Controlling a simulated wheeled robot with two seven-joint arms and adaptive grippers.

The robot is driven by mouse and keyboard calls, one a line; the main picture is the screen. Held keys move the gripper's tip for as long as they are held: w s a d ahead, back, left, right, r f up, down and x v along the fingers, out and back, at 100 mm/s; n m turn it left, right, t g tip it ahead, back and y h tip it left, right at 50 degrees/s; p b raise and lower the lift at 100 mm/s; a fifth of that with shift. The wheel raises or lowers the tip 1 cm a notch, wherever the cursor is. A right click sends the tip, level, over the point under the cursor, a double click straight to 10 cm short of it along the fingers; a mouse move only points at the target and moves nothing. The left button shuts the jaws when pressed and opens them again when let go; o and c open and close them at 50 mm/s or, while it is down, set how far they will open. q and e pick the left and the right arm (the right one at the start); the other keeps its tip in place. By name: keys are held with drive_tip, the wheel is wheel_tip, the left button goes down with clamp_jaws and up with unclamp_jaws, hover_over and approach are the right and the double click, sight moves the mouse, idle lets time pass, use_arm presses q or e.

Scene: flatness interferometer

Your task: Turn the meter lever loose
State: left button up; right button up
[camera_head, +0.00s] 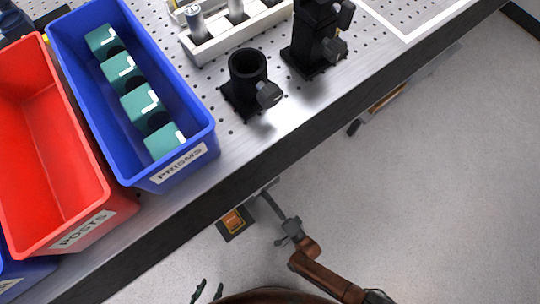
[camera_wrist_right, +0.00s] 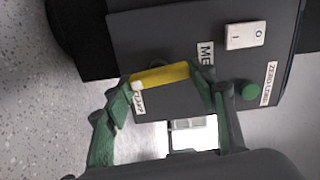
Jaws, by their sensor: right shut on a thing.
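The yellow lever (camera_wrist_right: 160,76), beside a label reading "CLAMP", is on a dark grey box (camera_wrist_right: 165,25) in the right wrist view. A partly covered label starting "ME" (camera_wrist_right: 206,54) is on the box. My right gripper (camera_wrist_right: 163,90), with green finger pads, is shut on the lever, one finger at each end. In the head view my right gripper (camera_head: 276,207) reaches up to the bench's front edge; its contact with the lever cannot be made out there. My left gripper (camera_head: 209,290) is at the bottom, fingers apart and empty, only its tips visible.
The box has a white rocker switch (camera_wrist_right: 245,35) and a green button (camera_wrist_right: 250,89) close to my right fingers. A small box with an orange part (camera_head: 235,222) is below the bench edge. Blue prism bin (camera_head: 205,125), red posts bin (camera_head: 110,205) and black mounts (camera_head: 247,85) stand on the bench.

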drive_tip(key=shift+d+m, duration=0.15)
drive_tip(key=shift+m, duration=0.35)
drive_tip(key=o, duration=1.2)
drive_tip(key=shift+c, duration=0.2)
drive_tip(key=v, duration=1.1)
drive_tip(key=shift+s+d, duration=0.2)
drive_tip(key=shift+s, duration=0.15)
drive_tip(key=shift+a, duration=0.1)
